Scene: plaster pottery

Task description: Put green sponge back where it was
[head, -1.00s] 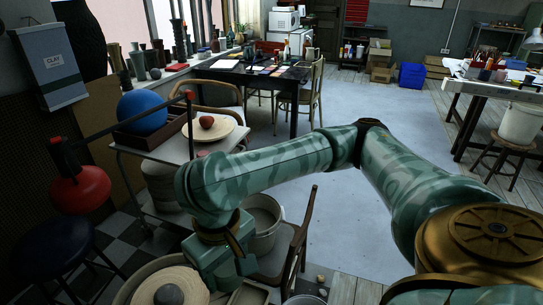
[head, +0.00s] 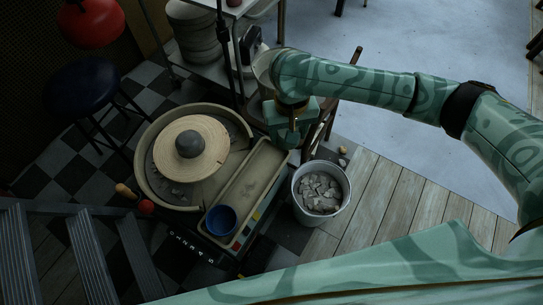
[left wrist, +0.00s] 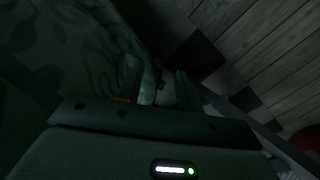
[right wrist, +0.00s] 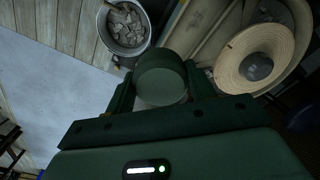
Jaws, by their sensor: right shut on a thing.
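My right gripper (right wrist: 160,90) is shut on the green sponge (right wrist: 160,72), a dark green rounded block between its fingers in the right wrist view. In the head view the right gripper (head: 290,138) hangs over the upper end of the long tan tray (head: 245,190) beside the potter's wheel (head: 190,148). The sponge cannot be made out clearly there. My left gripper (left wrist: 158,88) shows in the dark left wrist view with its fingers apart and nothing clear between them. It is not seen in the head view.
A blue bowl (head: 221,219) stands at the tray's near end. A bucket of clay scraps (head: 320,192) stands right of the tray. A dark lump (head: 189,143) sits on the wheel. A dark stool (head: 82,88) and a metal step frame (head: 85,245) are at left.

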